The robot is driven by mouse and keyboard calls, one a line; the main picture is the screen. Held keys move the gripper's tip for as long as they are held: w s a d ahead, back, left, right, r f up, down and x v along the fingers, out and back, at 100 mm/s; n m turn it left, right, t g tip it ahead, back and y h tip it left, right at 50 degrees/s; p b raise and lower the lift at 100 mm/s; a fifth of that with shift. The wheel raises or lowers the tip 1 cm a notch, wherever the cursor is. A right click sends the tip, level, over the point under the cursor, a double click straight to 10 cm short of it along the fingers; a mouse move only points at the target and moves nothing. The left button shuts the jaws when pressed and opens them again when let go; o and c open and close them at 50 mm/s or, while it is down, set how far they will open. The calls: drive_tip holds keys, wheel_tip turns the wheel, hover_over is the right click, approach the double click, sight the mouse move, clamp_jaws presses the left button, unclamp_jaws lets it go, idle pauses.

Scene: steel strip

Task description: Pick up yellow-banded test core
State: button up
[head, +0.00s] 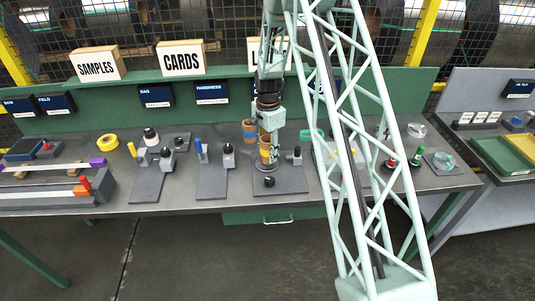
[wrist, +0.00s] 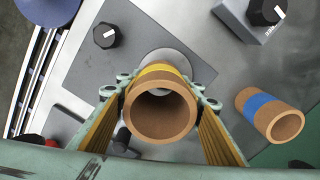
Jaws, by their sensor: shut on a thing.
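The yellow-banded test core (wrist: 163,102) is a brown hollow tube with a yellow band near its far end. In the wrist view it sits between the two fingers of my gripper (wrist: 165,120), which are shut on it. In the head view the core (head: 265,150) is upright in my gripper (head: 268,138), over the grey plate of a bench device. A pale round disc shows beyond the core in the wrist view; I cannot tell whether the core touches it. A blue-banded core (wrist: 270,115) stands to the right, apart from my gripper, and also shows in the head view (head: 249,130).
A grey device plate (wrist: 105,65) with a black knob lies beside the core. Other bench devices stand to the left, and a yellow tape roll (head: 108,142) lies on the bench. Signs reading SAMPLES (head: 97,63) and CARDS (head: 181,58) stand behind.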

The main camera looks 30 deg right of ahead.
drive_tip(key=s+a+b, duration=0.1)
drive_tip(key=s, duration=0.3)
drive_tip(key=s+a+r+b, duration=0.1)
drive_tip(key=s, duration=0.4)
drive_tip(key=s+a+b, duration=0.1)
drive_tip(key=s+b, duration=0.1)
drive_tip(key=s, duration=0.3)
drive_tip(key=shift+s+a+r, duration=0.15)
drive_tip(key=shift+a+r, duration=0.05)
drive_tip(key=shift+a, duration=0.05)
drive_tip(key=o, duration=0.4)
drive_tip(key=c, duration=0.3)
drive_tip(key=shift+c, duration=0.2)
drive_tip(key=shift+a, duration=0.1)
